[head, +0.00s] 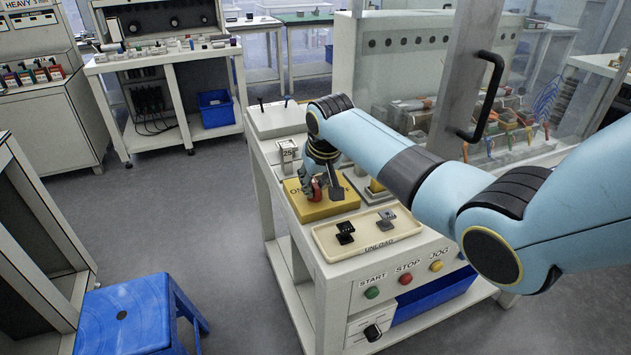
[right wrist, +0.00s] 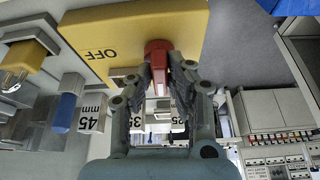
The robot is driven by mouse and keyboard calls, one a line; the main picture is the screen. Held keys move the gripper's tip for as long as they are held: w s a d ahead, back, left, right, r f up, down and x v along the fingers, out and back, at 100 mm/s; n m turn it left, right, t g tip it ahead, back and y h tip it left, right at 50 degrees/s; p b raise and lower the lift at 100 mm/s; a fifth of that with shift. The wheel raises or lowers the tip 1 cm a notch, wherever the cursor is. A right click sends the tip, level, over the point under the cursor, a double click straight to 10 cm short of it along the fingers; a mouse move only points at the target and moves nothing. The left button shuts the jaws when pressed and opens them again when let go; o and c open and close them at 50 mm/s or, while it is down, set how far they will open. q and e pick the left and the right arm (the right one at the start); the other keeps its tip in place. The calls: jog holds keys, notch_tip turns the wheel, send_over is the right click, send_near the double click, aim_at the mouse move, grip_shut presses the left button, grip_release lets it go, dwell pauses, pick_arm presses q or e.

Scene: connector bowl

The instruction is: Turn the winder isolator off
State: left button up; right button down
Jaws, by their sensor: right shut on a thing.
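The winder isolator is a yellow box (head: 318,208) on the machine's white top in the head view. It also fills the top of the right wrist view (right wrist: 110,45), where the word OFF reads upside down. Its red handle (right wrist: 158,58) stands out from the yellow face. My right gripper (right wrist: 160,85) is shut on the red handle, one finger on each side. In the head view my right gripper (head: 322,185) comes down over the box and hides part of its lettering; a bit of red shows at its fingers. My left gripper is in neither view.
A cream UNLOAD tray (head: 320,238) with two dark small parts lies in front of the box. A block marked 25 (head: 288,152) stands behind it. START, STOP and JOG buttons (head: 405,278) are on the front panel. A blue stool (head: 125,315) stands at lower left.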

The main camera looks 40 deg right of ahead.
jog(key=shift+a+m+g+h+p, duration=0.1)
jog(key=shift+m+g+h+p, duration=0.2)
jog(key=shift+m+p, duration=0.6)
jog(key=shift+m+h, duration=0.3)
jog(key=shift+m, duration=0.7)
jog(key=shift+m+g+h+p, duration=0.3)
jog(key=shift+m+g+p, duration=0.1)
jog(key=shift+m, duration=0.5)
jog(key=shift+f+m, duration=0.15)
jog(key=shift+m, duration=0.75)
jog(key=shift+w+a+m+g+h+b, duration=0.1)
jog(key=shift+m+g+h+b, duration=0.35)
jog(key=shift+m, duration=0.45)
jog(key=m+g+b, duration=0.1)
jog(key=m, duration=0.1)
jog(key=shift+f+m+b, duration=0.1)
jog(key=shift+m+b, duration=0.2)
jog(key=shift+m, duration=0.1)
jog(key=m+g+b, duration=0.2)
jog(key=m+b, duration=0.2)
jog(key=m, duration=0.1)
jog(key=shift+w, duration=0.1)
